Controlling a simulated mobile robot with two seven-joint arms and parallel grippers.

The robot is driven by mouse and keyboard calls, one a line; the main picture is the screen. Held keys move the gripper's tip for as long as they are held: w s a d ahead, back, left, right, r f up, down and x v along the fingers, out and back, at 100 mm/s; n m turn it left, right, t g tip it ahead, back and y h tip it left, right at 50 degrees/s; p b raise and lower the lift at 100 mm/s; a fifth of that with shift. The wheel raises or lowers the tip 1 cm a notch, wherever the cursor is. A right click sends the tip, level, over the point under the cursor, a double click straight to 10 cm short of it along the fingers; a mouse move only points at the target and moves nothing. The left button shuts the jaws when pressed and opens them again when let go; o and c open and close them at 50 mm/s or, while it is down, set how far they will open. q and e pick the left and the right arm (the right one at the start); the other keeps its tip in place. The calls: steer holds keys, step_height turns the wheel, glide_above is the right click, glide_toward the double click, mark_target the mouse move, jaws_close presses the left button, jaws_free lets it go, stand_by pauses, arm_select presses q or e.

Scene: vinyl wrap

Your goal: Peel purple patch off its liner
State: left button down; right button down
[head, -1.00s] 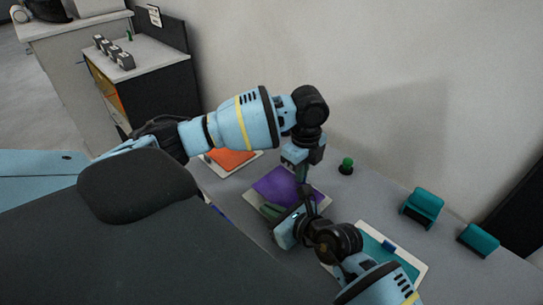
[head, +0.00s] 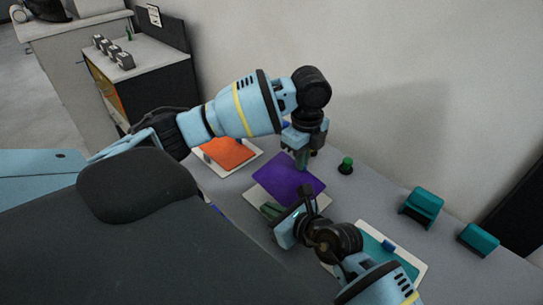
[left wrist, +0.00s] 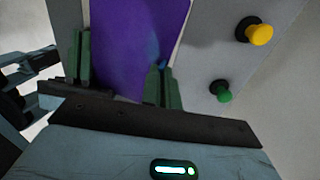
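Whether the patch is raised or still touches the liner, I cannot tell. My left gripper (head: 302,160) points down at the patch's far edge. In the left wrist view its green fingers (left wrist: 122,80) stand apart, with the purple patch (left wrist: 125,45) beyond and between them; a small blue spot (left wrist: 162,65) is by the right finger. My right gripper (head: 270,210) is low at the liner's near left edge; its fingers are partly hidden.
An orange patch (head: 230,152) on a white sheet lies left. A teal patch (head: 375,245) on a white sheet lies right, partly behind my right arm. A green button (head: 346,165) stands behind, and a yellow button (left wrist: 258,33) shows in the wrist view. Two teal blocks (head: 424,202) (head: 479,238) sit right.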

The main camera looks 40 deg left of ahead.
arm_select(q)
steer(key=shift+d+r, duration=0.15)
steer(key=shift+r, duration=0.7)
arm_select(e)
steer(key=shift+f, duration=0.15)
steer(key=c, duration=1.5)
jaws_free()
steer(key=shift+c, duration=0.2)
arm_select(q)
steer(key=shift+f, duration=0.1)
